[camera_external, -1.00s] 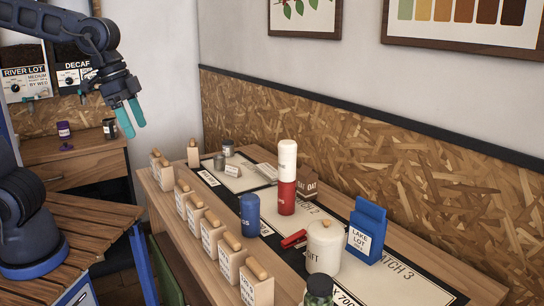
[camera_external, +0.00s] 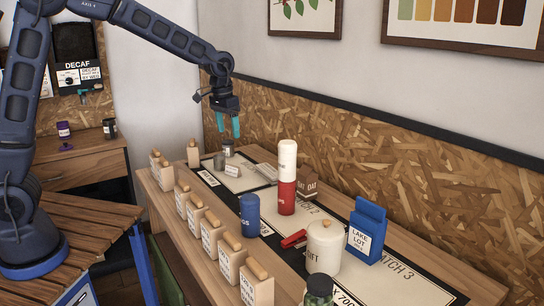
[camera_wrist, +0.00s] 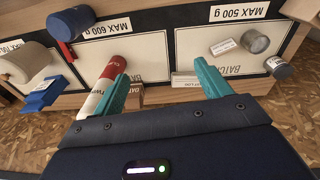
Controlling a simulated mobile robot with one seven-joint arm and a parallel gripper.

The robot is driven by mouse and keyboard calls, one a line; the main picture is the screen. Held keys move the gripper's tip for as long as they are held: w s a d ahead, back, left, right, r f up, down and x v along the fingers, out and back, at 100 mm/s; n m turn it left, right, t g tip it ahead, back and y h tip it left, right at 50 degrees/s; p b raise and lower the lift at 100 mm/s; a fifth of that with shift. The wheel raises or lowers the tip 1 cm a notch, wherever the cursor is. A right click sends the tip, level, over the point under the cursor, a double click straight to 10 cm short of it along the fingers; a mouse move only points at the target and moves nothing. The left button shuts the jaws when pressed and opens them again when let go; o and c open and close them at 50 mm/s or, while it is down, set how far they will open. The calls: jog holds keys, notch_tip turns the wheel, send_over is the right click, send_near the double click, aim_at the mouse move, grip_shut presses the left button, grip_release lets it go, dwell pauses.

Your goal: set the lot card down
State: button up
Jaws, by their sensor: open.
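My gripper (camera_external: 228,130) is open and empty. It points down above the far end of the long table, over the first batch area and its jars. In the wrist view, the two teal fingers (camera_wrist: 160,62) are spread wide with nothing between them. A small white printed card (camera_external: 232,170), perhaps the lot card, rests on the first white batch area (camera_external: 222,182), apart from my gripper. It also shows in the wrist view (camera_wrist: 223,46). Its print is too small to read. A pale flat item (camera_external: 266,172) lies near that area's right edge.
Two small jars (camera_external: 219,162) stand by the card. A red-and-white cylinder (camera_external: 286,180), blue canister (camera_external: 249,214), white canister (camera_external: 323,246) and blue lake-lot bag (camera_external: 366,232) stand along the table. Several wooden-topped blocks (camera_external: 212,236) line the left edge. The chipboard wall (camera_external: 330,150) is close behind.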

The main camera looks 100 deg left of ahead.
jog(key=s+a+f+n, duration=0.2)
jog(key=a+f, duration=0.5)
jog(key=a, duration=0.4)
jog(key=n+g, duration=0.1)
send_over(233, 168)
notch_tip(233, 168, down, 7)
jog(key=shift+s+a+h, duration=0.1)
jog(key=shift+s+h, duration=0.1)
jog(key=shift+h, duration=0.1)
notch_tip(233, 168, down, 5)
jog(key=shift+a+f, duration=0.15)
jog(key=shift+f, duration=1.25)
jog(key=shift+a+f, duration=0.15)
jog(key=shift+f, duration=1.25)
jog(key=c, duration=0.8)
jog(key=shift+r, duration=0.1)
